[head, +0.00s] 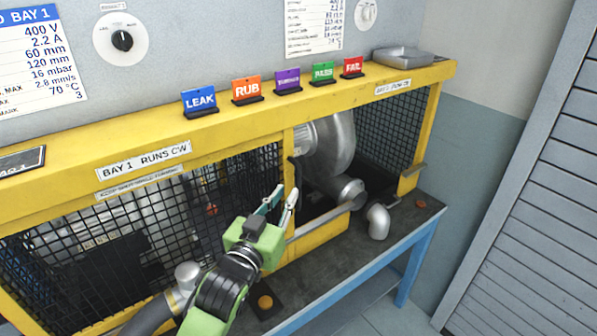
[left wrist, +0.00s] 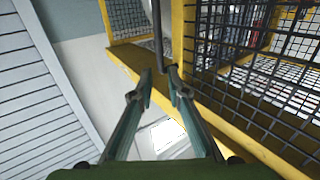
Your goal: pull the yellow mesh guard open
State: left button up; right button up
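The yellow mesh guard (head: 288,148) has black mesh in a yellow frame and stands across the front of the bench. A dark upright bar handle (head: 297,172) is at its right-hand post. My left gripper (head: 281,197) is open and empty, its fingertips just in front of and near the handle. In the left wrist view, the gripper (left wrist: 160,80) has its two fingers apart, with the lower end of the handle (left wrist: 158,35) just beyond the tips, between them. I see no clear contact. My right gripper is not in view.
A grey blower (head: 335,145) stands in the unmeshed bay to the right. A grey pipe elbow (head: 378,222) rests on the bench front. Coloured signs, including LEAK (head: 199,102), and a metal tray (head: 403,56) stand on the yellow top rail. A louvred panel (head: 535,200) is at right.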

aim_at(298, 176)
pick_arm(q)
jog(key=p+x, duration=0.2)
jog(key=x, duration=0.6)
jog(key=shift+w+d+f, duration=0.1)
jog(key=shift+w+d, duration=0.2)
jog(key=shift+w, duration=0.3)
grip_shut()
